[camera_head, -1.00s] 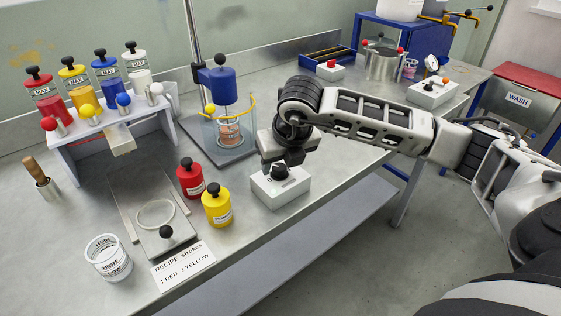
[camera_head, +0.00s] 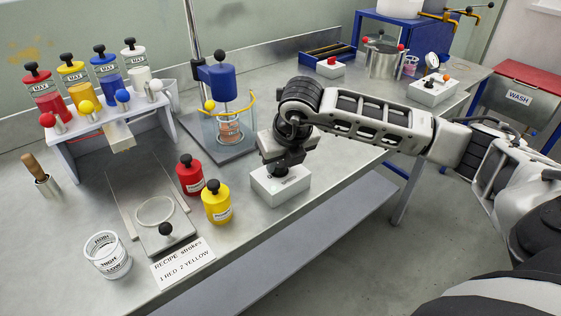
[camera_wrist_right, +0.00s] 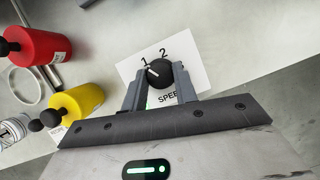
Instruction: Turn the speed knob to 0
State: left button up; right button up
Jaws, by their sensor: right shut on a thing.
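The speed knob (camera_wrist_right: 160,75) is black and round with a white pointer line. It sits on a white control box (camera_head: 284,191) near the bench's front edge. In the right wrist view the box shows "1", "2" and part of the word "SPEED"; a 0 mark is not visible. The pointer line faces up-left, roughly toward the 1. My right gripper (camera_wrist_right: 159,80) is shut on the knob from above, one finger on each side. In the head view the gripper (camera_head: 283,169) largely hides the knob. My left gripper is not in view.
Red (camera_head: 190,177) and yellow (camera_head: 216,204) bottles stand close left of the box. Behind them is a stirrer with a blue motor (camera_head: 218,82) over a clear vessel. A recipe card (camera_head: 183,262) lies at the front. The bench right of the box is clear.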

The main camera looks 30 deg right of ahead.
jog(key=shift+f+n+b, duration=0.2)
jog(key=shift+n+b, duration=0.4)
jog(key=shift+d+n+y+b, duration=0.15)
jog(key=shift+n+y+b, duration=0.55)
jog(key=shift+n+b, duration=0.45)
jog(key=shift+r+n+y+b, duration=0.1)
jog(key=shift+n+y+b, duration=0.35)
jog(key=shift+n, duration=0.5)
jog(key=n+y+b, duration=0.1)
jog(key=n, duration=0.1)
jog(key=shift+d+n+g, duration=0.1)
jog(key=shift+n+g, duration=0.2)
jog(key=n, duration=0.2)
jog(key=shift+w+r+n+g+y, duration=0.1)
jog(key=shift+r+n+g+y, duration=0.05)
jog(key=shift+n+g+y, duration=0.15)
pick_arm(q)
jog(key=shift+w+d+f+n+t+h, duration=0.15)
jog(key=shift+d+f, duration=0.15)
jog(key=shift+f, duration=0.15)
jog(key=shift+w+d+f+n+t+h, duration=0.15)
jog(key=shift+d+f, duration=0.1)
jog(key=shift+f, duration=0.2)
pick_arm(e)
jog(key=shift+n, duration=0.4)
pick_arm(q)
jog(key=shift+b, duration=0.3)
pick_arm(e)
jog(key=o, duration=1)
jog(key=shift+c, duration=0.2)
